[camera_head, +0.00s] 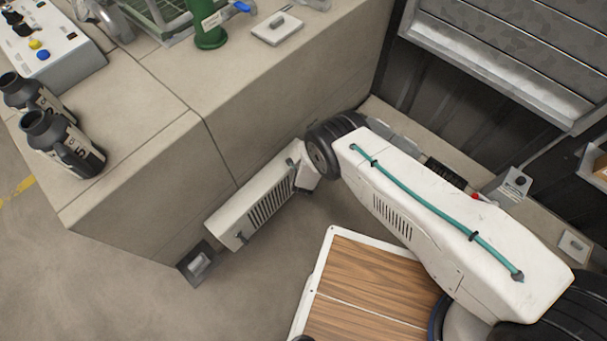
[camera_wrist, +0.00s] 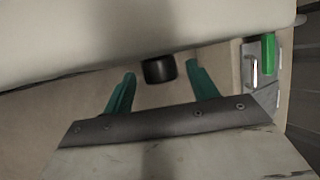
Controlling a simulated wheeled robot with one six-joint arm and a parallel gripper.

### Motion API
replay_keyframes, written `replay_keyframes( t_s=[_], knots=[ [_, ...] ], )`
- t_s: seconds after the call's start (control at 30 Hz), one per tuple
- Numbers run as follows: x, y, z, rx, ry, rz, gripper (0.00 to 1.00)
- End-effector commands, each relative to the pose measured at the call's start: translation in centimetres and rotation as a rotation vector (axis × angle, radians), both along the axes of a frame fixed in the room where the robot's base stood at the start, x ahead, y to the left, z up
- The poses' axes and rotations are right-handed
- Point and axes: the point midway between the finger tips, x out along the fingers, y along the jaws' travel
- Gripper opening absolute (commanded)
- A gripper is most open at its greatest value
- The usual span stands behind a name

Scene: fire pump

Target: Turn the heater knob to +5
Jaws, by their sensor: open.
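The white heater (camera_head: 262,200), with a dark vent grille, sits low against the side of the concrete block in the head view. In the wrist view a pale surface, likely the heater's body (camera_wrist: 130,35), fills the top. A short black round knob (camera_wrist: 158,70) sticks out below it. My gripper (camera_wrist: 161,72) is open, with one teal finger on each side of the knob; contact cannot be told. The knob's marks and setting are not readable. In the head view my arm reaches the heater's right end, and the fingertips and knob are not clearly visible.
A grey floor-level box (camera_head: 197,263) is by the heater's left end. Black bottles (camera_head: 62,143) and a control box (camera_head: 40,45) stand on the concrete block (camera_head: 150,130). A green object (camera_wrist: 268,52) is at right in the wrist view. Open floor lies at lower left.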

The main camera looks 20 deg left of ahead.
Motion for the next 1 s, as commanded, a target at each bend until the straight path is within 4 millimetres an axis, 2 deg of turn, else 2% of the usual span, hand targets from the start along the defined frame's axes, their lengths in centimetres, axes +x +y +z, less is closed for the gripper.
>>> replay_keyframes(
  t_s=[0.33,0.5,0.67,1.0],
  knots=[
    [0.22,0.11,-0.32,0.000,0.001,0.001,0.58],
    [0.22,0.12,-0.30,0.000,0.000,0.002,0.13],
    [0.14,0.17,-0.35,-0.004,-0.013,0.003,0.13],
    [-0.22,0.39,-0.67,-0.096,-0.237,0.002,0.14]
  ],
)
